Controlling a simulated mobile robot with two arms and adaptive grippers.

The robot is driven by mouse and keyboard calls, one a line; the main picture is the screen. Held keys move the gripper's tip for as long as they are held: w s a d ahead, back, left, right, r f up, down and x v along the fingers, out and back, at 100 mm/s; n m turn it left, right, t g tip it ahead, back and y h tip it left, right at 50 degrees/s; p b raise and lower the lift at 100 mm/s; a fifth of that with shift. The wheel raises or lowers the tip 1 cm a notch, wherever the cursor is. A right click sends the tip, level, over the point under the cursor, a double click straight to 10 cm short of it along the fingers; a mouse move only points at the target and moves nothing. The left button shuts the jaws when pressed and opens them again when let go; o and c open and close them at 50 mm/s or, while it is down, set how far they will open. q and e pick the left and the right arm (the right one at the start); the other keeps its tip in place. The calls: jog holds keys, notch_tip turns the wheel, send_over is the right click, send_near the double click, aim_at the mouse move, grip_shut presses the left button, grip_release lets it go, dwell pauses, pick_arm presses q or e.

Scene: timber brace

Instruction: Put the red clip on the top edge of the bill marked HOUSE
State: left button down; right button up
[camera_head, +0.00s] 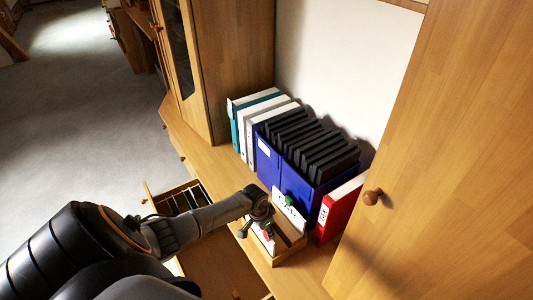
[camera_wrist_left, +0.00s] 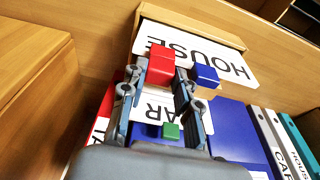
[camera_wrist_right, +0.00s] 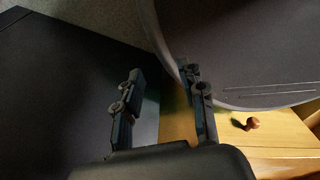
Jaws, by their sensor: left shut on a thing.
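The red clip (camera_wrist_left: 162,66) is between the fingers of my left gripper (camera_wrist_left: 160,84), which is shut on it. The clip overlaps the near edge of the white bill marked HOUSE (camera_wrist_left: 236,68), its lettering upside down in the left wrist view. I cannot tell whether the clip is on the paper or just above it. A blue clip (camera_wrist_left: 206,76) is beside it at the same edge. In the head view my left gripper (camera_head: 262,212) is over the wooden holder (camera_head: 291,249), with the red clip (camera_head: 267,235) below. My right gripper (camera_wrist_right: 165,98) is open and empty.
A bill marked CAR (camera_wrist_left: 152,108) with a green clip (camera_wrist_left: 171,131) stands close to my left gripper. A blue file box (camera_head: 267,162), a red binder (camera_head: 341,209) and white binders (camera_head: 262,120) stand behind the holder. An open drawer (camera_head: 180,198) is at its left.

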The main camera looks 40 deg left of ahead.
pick_arm(q)
jog(key=shift+f+b, duration=0.4)
jog(key=shift+f, duration=0.25)
jog(key=c, duration=0.9)
grip_release()
jog(key=o, duration=0.5)
jog(key=shift+r, duration=0.15)
jog(key=p+v, duration=0.2)
jog(key=w+p+v, duration=0.1)
jog(key=p+v, duration=0.4)
jog(key=p, duration=0.1)
jog(key=shift+w+d+r, duration=0.15)
jog(key=shift+w+r, duration=0.05)
jog(key=shift+r, duration=0.35)
